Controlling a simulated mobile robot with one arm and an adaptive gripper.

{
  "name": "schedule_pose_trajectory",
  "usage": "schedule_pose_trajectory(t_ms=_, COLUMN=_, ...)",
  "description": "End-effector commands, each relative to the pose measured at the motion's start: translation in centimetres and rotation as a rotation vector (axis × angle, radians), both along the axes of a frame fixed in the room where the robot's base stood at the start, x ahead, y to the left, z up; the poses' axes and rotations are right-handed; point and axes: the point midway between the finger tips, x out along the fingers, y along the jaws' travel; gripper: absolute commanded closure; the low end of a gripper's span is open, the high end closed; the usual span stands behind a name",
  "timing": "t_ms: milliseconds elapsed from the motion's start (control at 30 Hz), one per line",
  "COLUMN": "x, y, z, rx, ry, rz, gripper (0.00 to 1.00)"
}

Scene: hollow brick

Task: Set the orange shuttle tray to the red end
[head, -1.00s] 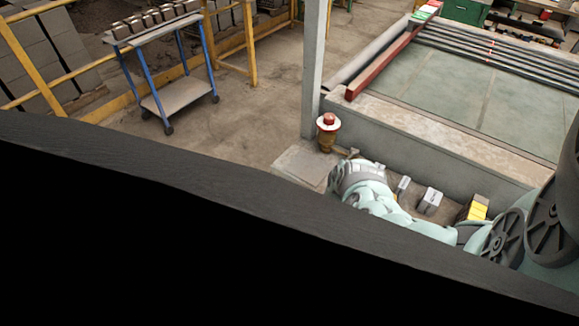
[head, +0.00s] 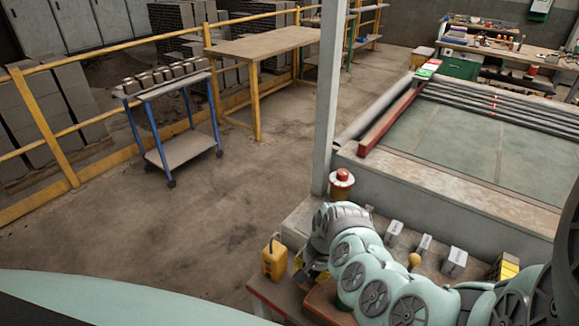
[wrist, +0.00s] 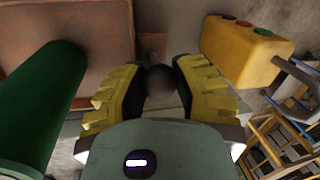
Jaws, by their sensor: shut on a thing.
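My gripper (wrist: 158,72) has its yellow-padded fingers shut on a dark round knob (wrist: 161,84) on a short stem. In the head view my gripper (head: 307,267) is low, beside the concrete ledge, and mostly hidden by my arm. A long red beam (head: 390,120) lies along the left side of the large greenish bed. A small plate with red, white and green bands (head: 427,69) sits at the beam's far end. I cannot pick out an orange shuttle tray with certainty in either view.
A yellow button box (head: 274,259) stands close left of my gripper; it also shows in the wrist view (wrist: 245,48). A green cylinder (wrist: 42,105) is on the other side.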

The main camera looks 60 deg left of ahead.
Motion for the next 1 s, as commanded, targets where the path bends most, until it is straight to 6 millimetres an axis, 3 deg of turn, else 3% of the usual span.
schedule_pose_trajectory(t_ms=133, x=-0.2, y=0.3, z=0.1, rx=0.011, ry=0.002, rz=0.001, gripper=1.00)
schedule_pose_trajectory(t_ms=167, x=-0.1, y=0.3, z=0.1, rx=0.011, ry=0.002, rz=0.001, gripper=0.68)
schedule_pose_trajectory(t_ms=467, x=-0.1, y=0.2, z=0.0, rx=0.007, ry=0.000, rz=0.000, gripper=0.37)
schedule_pose_trajectory(t_ms=767, x=0.0, y=0.1, z=0.1, rx=0.006, ry=0.000, rz=0.000, gripper=0.37)
schedule_pose_trajectory(t_ms=1000, x=0.1, y=0.2, z=1.2, rx=0.009, ry=-0.003, rz=0.002, gripper=0.37)
